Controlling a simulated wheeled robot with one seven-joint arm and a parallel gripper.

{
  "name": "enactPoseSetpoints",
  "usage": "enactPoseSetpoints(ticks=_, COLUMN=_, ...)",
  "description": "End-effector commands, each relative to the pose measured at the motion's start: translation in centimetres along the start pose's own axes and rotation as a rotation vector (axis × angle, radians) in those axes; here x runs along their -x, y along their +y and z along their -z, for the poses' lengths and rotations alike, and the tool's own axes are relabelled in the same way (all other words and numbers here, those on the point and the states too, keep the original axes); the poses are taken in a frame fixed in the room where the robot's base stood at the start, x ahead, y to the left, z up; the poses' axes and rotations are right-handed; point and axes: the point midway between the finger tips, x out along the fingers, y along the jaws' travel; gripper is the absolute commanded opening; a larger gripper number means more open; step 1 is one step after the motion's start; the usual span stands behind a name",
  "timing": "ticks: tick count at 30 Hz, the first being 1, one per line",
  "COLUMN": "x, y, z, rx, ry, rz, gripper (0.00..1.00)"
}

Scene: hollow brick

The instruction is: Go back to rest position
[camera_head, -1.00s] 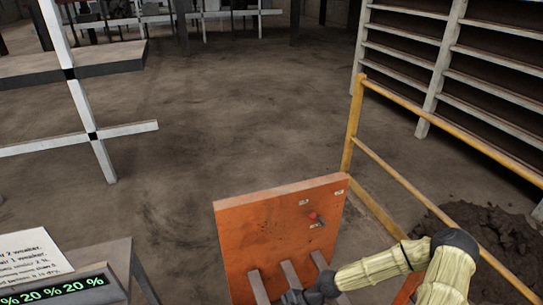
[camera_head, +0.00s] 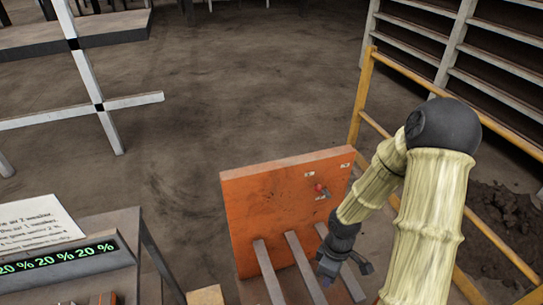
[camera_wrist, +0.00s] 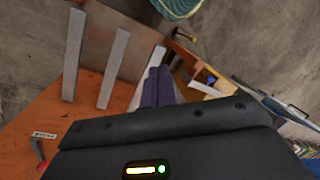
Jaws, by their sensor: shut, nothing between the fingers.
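My gripper (camera_head: 328,273) hangs at the end of my bent arm, pointing down in front of the orange panel (camera_head: 262,205). In the wrist view its two dark fingers (camera_wrist: 158,74) lie side by side, shut with nothing between them. My elbow is raised high at the right of the head view. The gripper is close to the right-hand grey bar (camera_head: 345,262); I cannot tell whether it touches it.
A red knob (camera_head: 320,187) sits on the orange panel. A yellow railing (camera_head: 413,89) runs along the right, with dark earth (camera_head: 507,212) behind it. A desk with a green-lit display (camera_head: 58,259) stands at lower left. Open floor (camera_head: 250,90) lies beyond.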

Motion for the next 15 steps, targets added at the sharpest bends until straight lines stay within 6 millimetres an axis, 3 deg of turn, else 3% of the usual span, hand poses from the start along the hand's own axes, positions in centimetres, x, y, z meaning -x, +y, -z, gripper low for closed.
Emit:
enactPoseSetpoints(ticks=8, x=6.8, y=-0.3, z=-0.9, rx=-0.372, ry=0.025, rz=-0.164, gripper=0.0)
enactPoseSetpoints(ticks=15, x=12.2, y=-1.8, z=-1.1, rx=-0.697, ry=0.158, rz=-0.26, gripper=0.0)
